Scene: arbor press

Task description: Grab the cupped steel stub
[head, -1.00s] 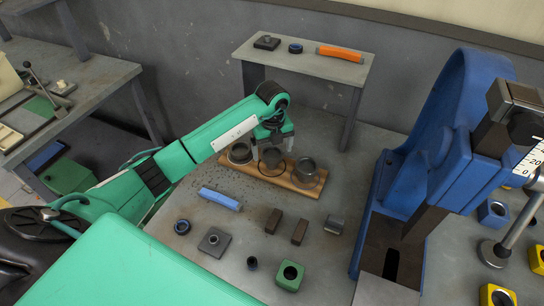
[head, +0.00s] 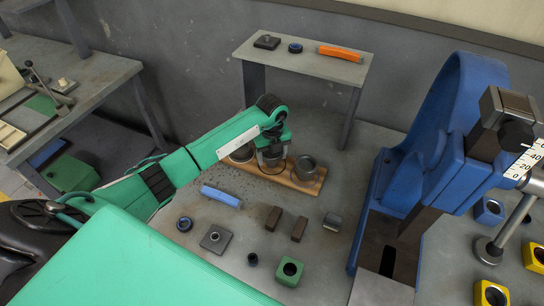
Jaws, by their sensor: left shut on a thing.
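A wooden rack (head: 308,187) on the bench holds three round grey cups in a row: a left cup (head: 241,154), a middle cup (head: 272,168) and a right cup (head: 306,168). My left gripper (head: 272,159) points down at the middle cup, with its fingertips at or inside the rim. It is shut on the steel stub there. The fingers and the cup hide most of the stub, so its shape and depth cannot be told. My right gripper is not in view.
A blue bar (head: 221,197), dark blocks (head: 273,218), a square plate (head: 216,239) and a green block (head: 289,271) lie in front of the rack. A blue arbor press (head: 428,170) stands right. A raised shelf (head: 300,62) is behind.

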